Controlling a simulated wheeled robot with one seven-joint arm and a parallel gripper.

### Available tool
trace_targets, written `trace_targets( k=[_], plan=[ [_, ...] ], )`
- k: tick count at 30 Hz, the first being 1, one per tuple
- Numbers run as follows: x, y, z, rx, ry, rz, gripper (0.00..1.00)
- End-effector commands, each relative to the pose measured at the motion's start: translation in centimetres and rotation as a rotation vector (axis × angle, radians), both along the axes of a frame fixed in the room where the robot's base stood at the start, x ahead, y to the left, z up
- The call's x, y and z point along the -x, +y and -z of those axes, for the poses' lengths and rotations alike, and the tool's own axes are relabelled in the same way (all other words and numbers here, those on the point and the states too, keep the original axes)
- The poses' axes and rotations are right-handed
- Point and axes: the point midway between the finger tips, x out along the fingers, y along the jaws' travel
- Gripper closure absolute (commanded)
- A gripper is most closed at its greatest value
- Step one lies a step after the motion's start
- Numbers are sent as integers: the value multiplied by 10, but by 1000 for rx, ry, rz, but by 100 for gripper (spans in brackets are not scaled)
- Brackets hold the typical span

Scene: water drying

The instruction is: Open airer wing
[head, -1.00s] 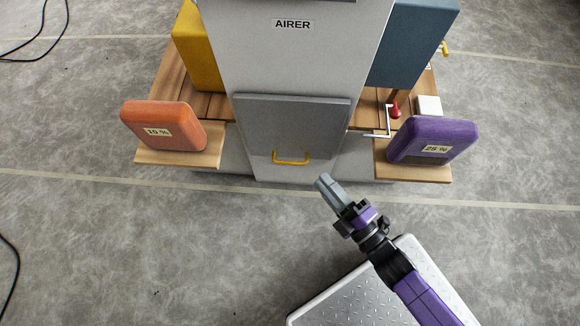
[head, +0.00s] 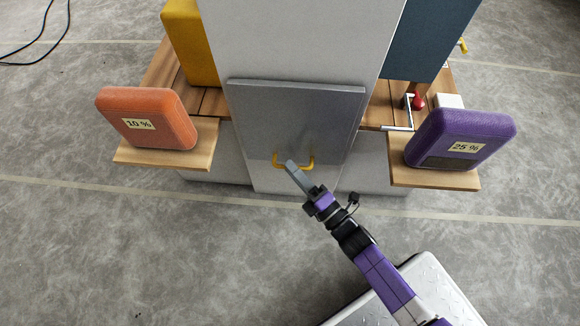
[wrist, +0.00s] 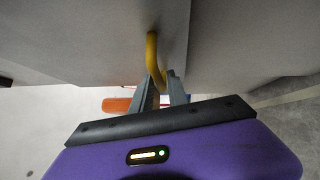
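The airer (head: 300,35) is a tall pale grey cabinet in the middle of the head view. Its wing is a darker grey panel (head: 290,110) on the front, lying against the cabinet. A yellow handle (head: 309,160) is low on the panel. In the wrist view the yellow handle (wrist: 153,55) runs down between my two fingertips (wrist: 161,80). The fingers stand apart with a gap between them; whether they touch the handle is hard to tell.
An orange block (head: 148,118) marked 10 % sits on a left wooden shelf (head: 190,158).

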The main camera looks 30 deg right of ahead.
Motion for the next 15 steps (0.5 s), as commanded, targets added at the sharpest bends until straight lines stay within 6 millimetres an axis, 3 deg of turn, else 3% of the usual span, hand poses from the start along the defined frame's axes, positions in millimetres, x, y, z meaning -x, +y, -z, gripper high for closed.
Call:
trace_targets(
  k=[6,14,15],
  plan=[
    [-15,3,-2,-1,0,0,80],
    [-16,3,-2,-2,0,0,80],
    [-16,3,-2,-2,0,0,88]
  ],
)
